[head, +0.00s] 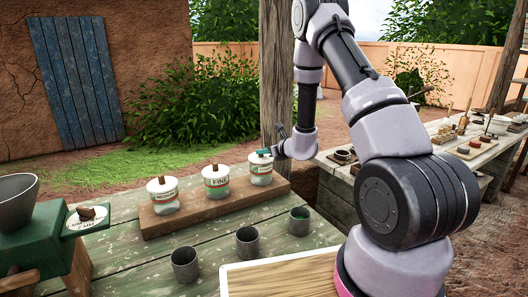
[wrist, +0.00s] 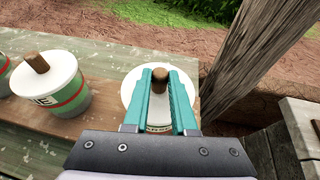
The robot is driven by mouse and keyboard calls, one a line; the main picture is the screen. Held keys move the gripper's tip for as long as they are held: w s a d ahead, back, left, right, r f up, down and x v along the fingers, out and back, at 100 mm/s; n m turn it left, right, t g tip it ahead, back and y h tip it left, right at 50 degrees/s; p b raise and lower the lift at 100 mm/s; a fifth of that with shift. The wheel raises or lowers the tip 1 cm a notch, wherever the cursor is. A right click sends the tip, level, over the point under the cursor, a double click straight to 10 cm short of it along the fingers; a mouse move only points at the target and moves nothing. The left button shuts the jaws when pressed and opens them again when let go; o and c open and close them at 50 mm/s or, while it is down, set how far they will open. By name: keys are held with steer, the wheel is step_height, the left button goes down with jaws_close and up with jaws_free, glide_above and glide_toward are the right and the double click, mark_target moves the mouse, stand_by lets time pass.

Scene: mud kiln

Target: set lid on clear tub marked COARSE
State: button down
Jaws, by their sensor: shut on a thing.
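My gripper (head: 264,152) is at the right-hand tub (head: 261,174) on the wooden board. In the wrist view its teal fingers (wrist: 160,84) are shut on the brown knob of a round white lid (wrist: 133,92). The lid sits level over the tub's top; I cannot tell whether it rests fully on the rim. The tub has green and red bands, and its lettering is too small to read. The middle tub (head: 216,183), marked FINE, and the left tub (head: 163,196) both have white lids with brown knobs.
The tubs stand in a row on a wooden board (head: 200,221). Three grey cups (head: 186,265) stand in front. A pale-edged tray (head: 290,283) is at the near edge. A green machine (head: 45,240) with a hopper is at left, and a wooden post (head: 274,70) rises behind my gripper.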

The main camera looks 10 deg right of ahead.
steer(key=shift+f, duration=0.55)
steer(key=c, duration=0.6)
jaws_free()
steer(key=shift+c, duration=0.2)
steer(key=shift+s, duration=0.1)
steer(key=v, duration=1)
steer(key=s+a+r+n+g+y, duration=0.3)
steer(key=s+a+r+n, duration=0.35)
steer(key=r, duration=0.35)
steer(key=s+a+r+n+g+y, duration=0.3)
steer(key=s+a+r+n, duration=0.3)
steer(key=r, duration=0.4)
steer(key=s+d+r+n+g+h, duration=0.1)
steer(key=s+d+r+n+h, duration=0.15)
steer(key=s+n, duration=0.3)
steer(key=s+d+r+n+g+h, duration=0.1)
steer(key=s+d+r+n+g, duration=0.1)
steer(key=s+r+n, duration=0.3)
steer(key=s+d+r+n+t+h, duration=0.2)
steer(key=s+d+n+t+h, duration=0.1)
steer(key=s+d+h, duration=0.3)
steer(key=s+d+t, duration=0.1)
steer(key=d, duration=0.1)
steer(key=shift+d+r+n, duration=0.3)
steer(key=shift+d+r, duration=0.05)
